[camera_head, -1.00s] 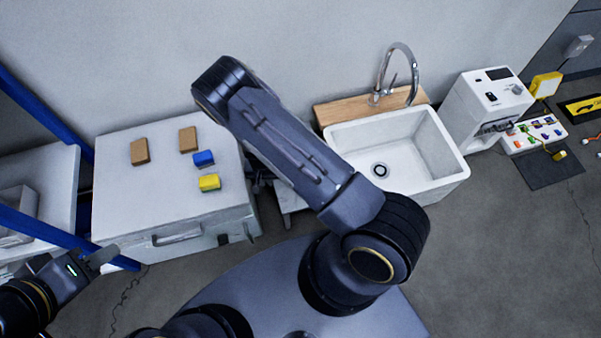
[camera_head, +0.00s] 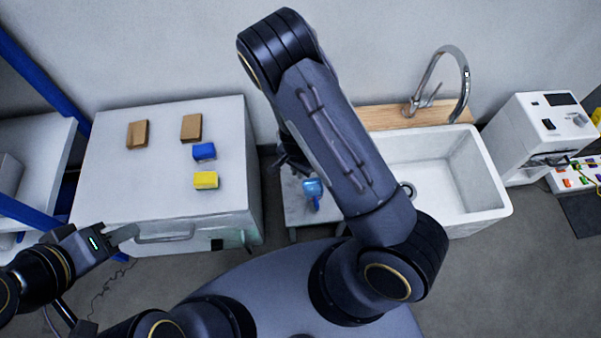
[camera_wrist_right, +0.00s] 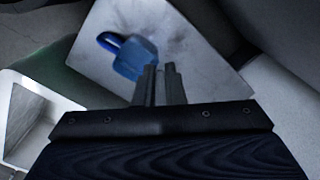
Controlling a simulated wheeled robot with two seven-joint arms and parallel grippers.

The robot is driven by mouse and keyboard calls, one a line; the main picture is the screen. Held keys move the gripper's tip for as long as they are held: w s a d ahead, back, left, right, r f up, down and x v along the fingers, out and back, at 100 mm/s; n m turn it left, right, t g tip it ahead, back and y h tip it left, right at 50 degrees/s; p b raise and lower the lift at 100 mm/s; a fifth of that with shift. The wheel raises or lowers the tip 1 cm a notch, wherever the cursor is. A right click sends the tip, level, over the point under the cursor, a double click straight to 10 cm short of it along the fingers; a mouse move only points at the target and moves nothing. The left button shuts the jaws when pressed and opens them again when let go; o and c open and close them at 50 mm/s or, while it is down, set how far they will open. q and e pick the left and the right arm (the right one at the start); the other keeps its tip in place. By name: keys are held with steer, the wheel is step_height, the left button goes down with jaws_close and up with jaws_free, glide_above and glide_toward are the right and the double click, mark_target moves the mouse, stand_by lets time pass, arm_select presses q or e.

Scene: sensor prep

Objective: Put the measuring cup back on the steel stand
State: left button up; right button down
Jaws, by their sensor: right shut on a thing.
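The blue measuring cup (camera_head: 312,188) is over the top of the steel stand (camera_head: 296,209), left of the sink. In the right wrist view the cup (camera_wrist_right: 134,60) has its handle toward the upper left, with the stand's grey top (camera_wrist_right: 180,30) behind it. My right gripper (camera_wrist_right: 160,70) is shut on the cup at its near side. I cannot tell whether the cup touches the stand. In the head view my right forearm hides most of this gripper and part of the stand. My left gripper (camera_head: 124,234) is at the left, away from the cup; its finger gap is not clear.
A white cabinet (camera_head: 225,130) stands left of the stand, with two brown blocks, a blue block (camera_head: 204,152) and a yellow block (camera_head: 206,180) on it. The sink (camera_head: 480,180) and its faucet (camera_head: 462,85) are right of my forearm. Blue shelf posts stand at far left.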

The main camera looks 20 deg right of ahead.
steer(key=w+f, duration=0.1)
steer(key=w+d+f+b, duration=0.1)
steer(key=f, duration=0.1)
steer(key=w+f, duration=0.1)
steer(key=f, duration=0.1)
steer(key=shift+w+d, duration=0.15)
steer(key=shift+d, duration=0.25)
steer(key=shift+w+d+f+b, duration=0.15)
steer(key=shift+f+b, duration=0.35)
steer(key=shift+f, duration=0.45)
steer(key=shift+w+f+b, duration=0.15)
steer(key=shift+f+b, duration=0.3)
steer(key=shift+f, duration=0.5)
steer(key=shift+f, duration=0.1)
steer(key=c, duration=1.5)
jaws_free()
